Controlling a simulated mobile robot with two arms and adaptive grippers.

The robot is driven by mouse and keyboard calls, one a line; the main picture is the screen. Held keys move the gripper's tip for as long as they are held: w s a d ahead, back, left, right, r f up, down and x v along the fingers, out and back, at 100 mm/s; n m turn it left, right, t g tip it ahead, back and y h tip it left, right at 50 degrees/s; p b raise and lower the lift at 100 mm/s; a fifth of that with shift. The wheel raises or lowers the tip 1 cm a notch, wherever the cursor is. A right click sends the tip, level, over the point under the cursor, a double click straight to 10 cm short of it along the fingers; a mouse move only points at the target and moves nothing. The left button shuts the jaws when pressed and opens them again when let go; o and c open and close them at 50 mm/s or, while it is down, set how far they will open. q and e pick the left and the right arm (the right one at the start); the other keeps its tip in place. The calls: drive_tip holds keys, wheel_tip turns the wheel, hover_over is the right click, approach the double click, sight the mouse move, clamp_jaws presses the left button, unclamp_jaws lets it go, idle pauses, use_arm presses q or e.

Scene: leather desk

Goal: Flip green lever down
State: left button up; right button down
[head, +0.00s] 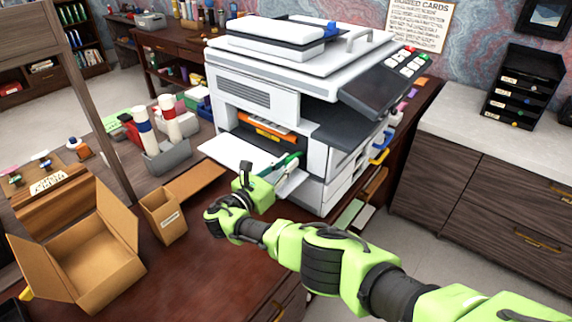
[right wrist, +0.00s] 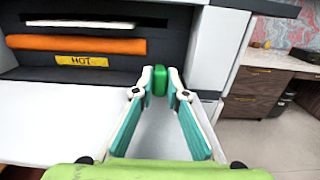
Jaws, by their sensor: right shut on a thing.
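The green lever (right wrist: 159,82) shows in the right wrist view between my right gripper's fingertips, at the right side of the printer's dark opening. My right gripper (right wrist: 160,84) is shut on the lever, one finger on each side of it. In the head view, my right gripper (head: 280,167) reaches to the front of the white printer (head: 265,85), above its open white panel (head: 232,152). The lever is hard to tell from the green fingers there. My left gripper is in neither view.
An orange bar (right wrist: 75,44) and a yellow "HOT" label (right wrist: 83,61) lie inside the printer opening, left of the gripper. An open cardboard box (head: 85,262) and a smaller box (head: 164,212) stand on the desk at left. A grey tray (head: 168,158) holds white bottles.

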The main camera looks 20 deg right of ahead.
drive_tip(key=c, duration=2)
unclamp_jaws()
drive_tip(key=shift+w+d+r, duration=0.15)
drive_tip(key=shift+d+r, duration=0.1)
drive_tip(key=shift+r, duration=0.05)
drive_tip(key=shift+f, duration=0.25)
drive_tip(key=v, duration=1.2)
drive_tip(key=shift+w, duration=0.1)
